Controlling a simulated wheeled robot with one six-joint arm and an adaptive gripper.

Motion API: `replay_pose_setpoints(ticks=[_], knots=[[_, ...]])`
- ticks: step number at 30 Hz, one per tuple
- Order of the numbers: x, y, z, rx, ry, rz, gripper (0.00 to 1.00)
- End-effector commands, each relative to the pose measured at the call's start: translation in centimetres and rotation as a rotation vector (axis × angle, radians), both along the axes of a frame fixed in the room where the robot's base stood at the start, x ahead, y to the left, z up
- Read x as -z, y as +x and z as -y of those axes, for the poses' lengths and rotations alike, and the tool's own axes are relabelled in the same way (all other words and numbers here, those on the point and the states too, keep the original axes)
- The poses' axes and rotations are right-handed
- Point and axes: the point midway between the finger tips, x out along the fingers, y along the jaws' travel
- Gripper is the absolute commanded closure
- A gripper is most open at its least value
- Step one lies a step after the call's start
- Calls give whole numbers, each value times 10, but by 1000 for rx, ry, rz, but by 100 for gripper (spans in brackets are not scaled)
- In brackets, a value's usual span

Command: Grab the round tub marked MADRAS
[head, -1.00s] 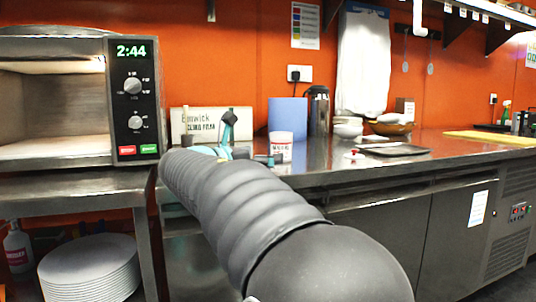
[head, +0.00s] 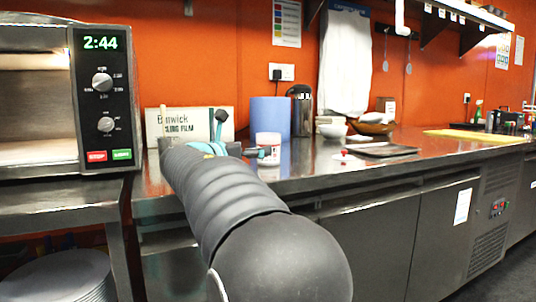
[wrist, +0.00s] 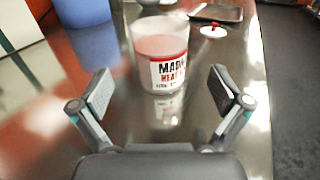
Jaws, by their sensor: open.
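The round tub (wrist: 160,55) has a white and clear body with reddish contents and a label reading "MAD…" and "HEAT" in the wrist view. It stands upright on the steel counter. In the head view the tub (head: 268,146) is just beyond my arm's end. My gripper (wrist: 161,92) is open, its two fingers spread wide apart. The tub is ahead of the fingertips and roughly centred between them, with nothing held. In the head view my arm hides most of the gripper.
A cling film box (head: 190,124) and a blue roll (head: 270,112) stand behind, with a dark flask (head: 301,112) beside the roll. A dark tray (head: 380,150) and a small red-knobbed lid (head: 345,156) lie to the right. A microwave (head: 105,90) is at left.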

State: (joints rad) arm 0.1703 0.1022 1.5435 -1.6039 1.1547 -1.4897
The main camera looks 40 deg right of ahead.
Motion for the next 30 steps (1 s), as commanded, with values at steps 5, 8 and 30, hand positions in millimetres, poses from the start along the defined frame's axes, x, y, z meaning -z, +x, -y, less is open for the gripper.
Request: replay_pose_setpoints(ticks=[5, 8, 30], knots=[[0, 4, 18, 1, 0, 1, 0], [0, 5, 21, 2, 0, 1, 0], [-2, 17, 71, 1, 0, 1, 10]])
